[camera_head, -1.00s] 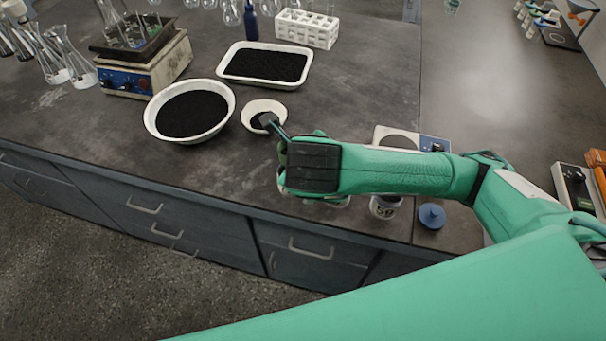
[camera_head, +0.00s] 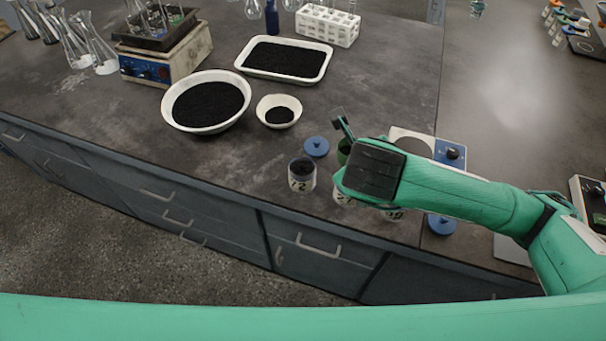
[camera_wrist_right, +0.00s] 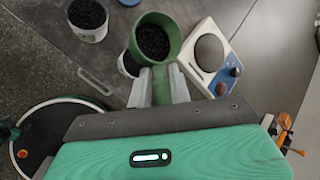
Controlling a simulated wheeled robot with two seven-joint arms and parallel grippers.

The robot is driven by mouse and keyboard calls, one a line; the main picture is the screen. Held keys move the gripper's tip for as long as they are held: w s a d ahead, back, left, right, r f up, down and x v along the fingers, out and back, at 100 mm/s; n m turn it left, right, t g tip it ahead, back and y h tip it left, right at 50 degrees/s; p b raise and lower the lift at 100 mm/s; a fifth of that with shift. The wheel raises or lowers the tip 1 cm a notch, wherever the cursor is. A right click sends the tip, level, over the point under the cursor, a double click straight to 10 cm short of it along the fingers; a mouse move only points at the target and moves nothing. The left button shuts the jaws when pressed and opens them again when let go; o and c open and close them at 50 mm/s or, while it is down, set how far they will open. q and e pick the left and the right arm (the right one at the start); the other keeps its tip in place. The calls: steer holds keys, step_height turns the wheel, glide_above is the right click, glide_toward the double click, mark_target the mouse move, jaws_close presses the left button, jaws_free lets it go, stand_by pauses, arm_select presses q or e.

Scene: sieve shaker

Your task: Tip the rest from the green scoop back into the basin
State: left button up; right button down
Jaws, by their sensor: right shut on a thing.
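The green scoop (camera_wrist_right: 171,24) is held by its handle in my right gripper (camera_wrist_right: 160,88), which is shut on it. In the right wrist view, the scoop's cup holds black granules and looks roughly level. In the head view only a bit of the green scoop (camera_head: 344,151) shows beside my wrist, over the row of jars. The basin, which I take to be the wide round white bowl (camera_head: 168,112), stands at the left, full of black granules. My right gripper is well to its right. My left gripper is not in view.
A small white bowl (camera_head: 262,104) with some black granules and a white tray (camera_head: 326,67) of granules stand near the basin. A jar marked 72 (camera_head: 302,181), a blue lid (camera_head: 316,147) and a balance (camera_head: 450,153) are near my right gripper. Bare bench lies between bowls and jars.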

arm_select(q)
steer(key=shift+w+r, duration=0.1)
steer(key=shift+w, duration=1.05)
